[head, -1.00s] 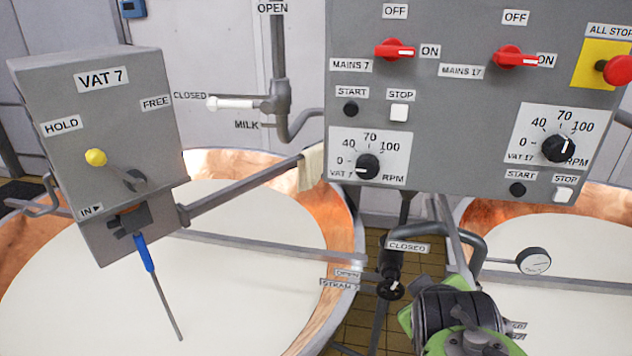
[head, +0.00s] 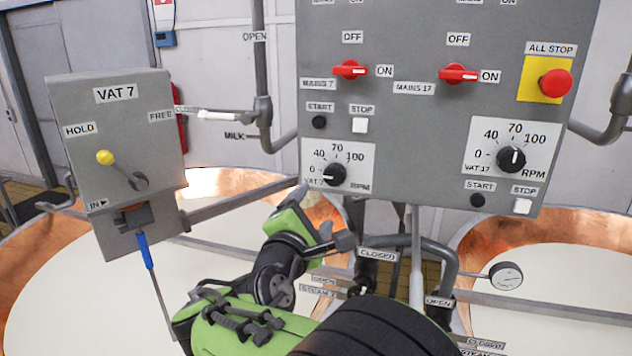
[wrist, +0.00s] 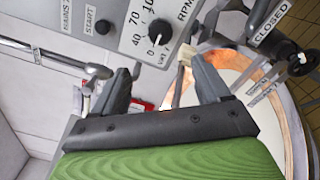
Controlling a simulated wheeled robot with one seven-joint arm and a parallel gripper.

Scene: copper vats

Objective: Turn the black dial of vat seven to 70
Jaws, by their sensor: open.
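The black dial of vat seven (head: 334,174) sits on a white scale plate at the lower left of the grey control panel (head: 400,120). Its white mark points toward 0. In the wrist view the same dial (wrist: 160,32) shows at the top, with its mark also near 0. My gripper (wrist: 158,68) is open and empty in the wrist view. The dial appears beyond the gap between its two dark fingers, and nothing touches it. In the head view my arm reaches up below the panel; the fingertips are not clearly told there.
The similar VAT 17 dial (head: 511,158) is to the right. Start button (head: 319,122), stop button (head: 359,125) and red mains switch (head: 350,70) are above the vat seven dial. A red all-stop button (head: 555,83) is at right. Pipes and valve handles (head: 378,254) hang below.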

